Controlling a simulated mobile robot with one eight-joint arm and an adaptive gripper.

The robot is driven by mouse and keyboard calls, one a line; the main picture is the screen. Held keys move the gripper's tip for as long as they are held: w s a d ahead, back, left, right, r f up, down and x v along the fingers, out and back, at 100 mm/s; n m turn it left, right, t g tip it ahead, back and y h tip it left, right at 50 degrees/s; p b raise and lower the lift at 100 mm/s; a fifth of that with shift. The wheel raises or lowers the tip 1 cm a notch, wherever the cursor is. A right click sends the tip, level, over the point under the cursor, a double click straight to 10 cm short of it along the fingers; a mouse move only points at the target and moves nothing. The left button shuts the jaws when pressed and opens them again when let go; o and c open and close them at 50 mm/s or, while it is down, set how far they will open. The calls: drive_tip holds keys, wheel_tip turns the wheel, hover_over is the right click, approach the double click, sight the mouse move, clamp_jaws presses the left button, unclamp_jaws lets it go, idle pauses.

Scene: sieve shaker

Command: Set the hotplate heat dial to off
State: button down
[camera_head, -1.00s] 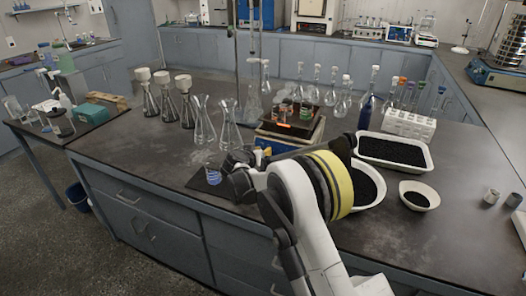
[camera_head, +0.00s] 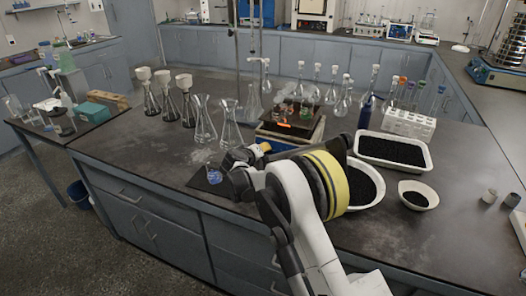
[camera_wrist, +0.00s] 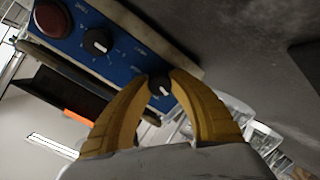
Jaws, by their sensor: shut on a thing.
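The hotplate (camera_head: 303,131) stands on the bench, with beakers on its dark top. In the wrist view its blue front panel (camera_wrist: 122,57) is tilted and carries two black dials with white pointer marks and a red button. My gripper's yellow fingers (camera_wrist: 162,78) are shut on the smaller dial (camera_wrist: 160,87), one on each side of it. The larger dial (camera_wrist: 97,42) sits apart from the fingers, beside the red button (camera_wrist: 50,19). The panel lettering is too small to read. In the head view my gripper (camera_head: 262,147) is at the hotplate's front, and my arm hides the dials.
Glass flasks (camera_head: 204,122) stand left of the hotplate. A white tray of black grains (camera_head: 427,164), a bowl and a small dish (camera_head: 433,197) are on the right.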

idle(0.4)
drive_tip(key=c, duration=1.2)
unclamp_jaws()
drive_tip(key=shift+o, duration=0.2)
drive_tip(key=v, duration=1.2)
drive_tip(key=shift+f, duration=0.1)
